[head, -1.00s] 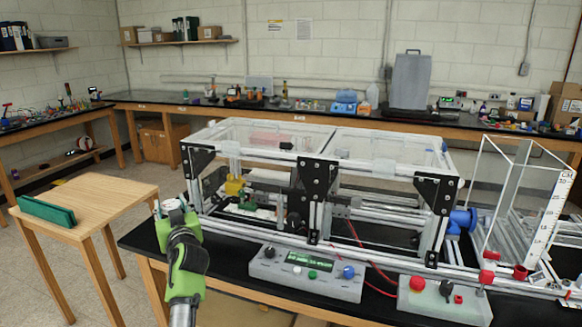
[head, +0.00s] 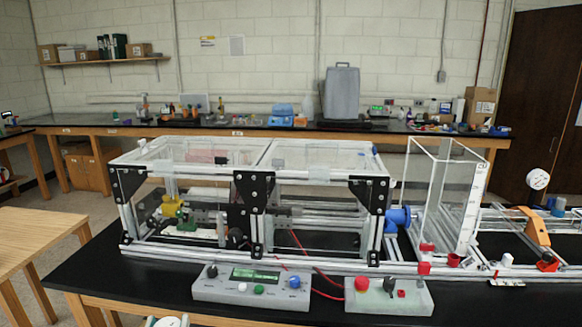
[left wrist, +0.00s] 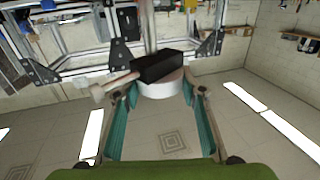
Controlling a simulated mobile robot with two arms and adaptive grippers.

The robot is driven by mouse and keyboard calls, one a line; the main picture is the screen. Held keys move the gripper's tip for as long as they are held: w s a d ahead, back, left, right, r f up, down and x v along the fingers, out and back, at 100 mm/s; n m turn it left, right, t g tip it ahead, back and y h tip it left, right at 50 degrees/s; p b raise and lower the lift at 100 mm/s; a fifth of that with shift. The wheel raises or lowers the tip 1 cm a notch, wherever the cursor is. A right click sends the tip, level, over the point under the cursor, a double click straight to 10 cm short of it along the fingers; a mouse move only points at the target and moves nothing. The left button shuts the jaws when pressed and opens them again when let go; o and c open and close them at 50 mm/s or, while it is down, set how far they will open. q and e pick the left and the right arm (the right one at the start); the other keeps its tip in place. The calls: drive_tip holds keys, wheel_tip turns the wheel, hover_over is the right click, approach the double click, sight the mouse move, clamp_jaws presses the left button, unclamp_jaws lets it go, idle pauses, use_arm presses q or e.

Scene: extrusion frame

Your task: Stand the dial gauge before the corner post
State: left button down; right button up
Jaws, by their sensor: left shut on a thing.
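My left gripper (left wrist: 160,98) is shut on the dial gauge, its teal pads on both sides of it. In the left wrist view the dial gauge shows as a white round body (left wrist: 160,88) with a black block (left wrist: 158,66) and a pale stem towards the left. Its face is hidden there. In the head view only a white rounded part (head: 167,321) shows at the bottom edge. The extrusion frame stands on the black bench; its front left corner post (head: 127,216) has a black bracket on top. Gauge and post are apart. My right gripper is out of view.
A grey control box (head: 250,289) and a box with a red button (head: 388,296) stand before the frame. Black bench top (head: 110,272) is clear left of them. A wooden table (head: 35,235) is at the left. A clear tank (head: 440,200) stands right.

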use_arm(q)
drive_tip(key=s+d+m+h, duration=0.1)
drive_tip(key=s+d+h, duration=0.1)
drive_tip(key=s+d, duration=0.3)
drive_tip(key=shift+s+r, duration=0.15)
drive_tip(key=shift+s, duration=0.1)
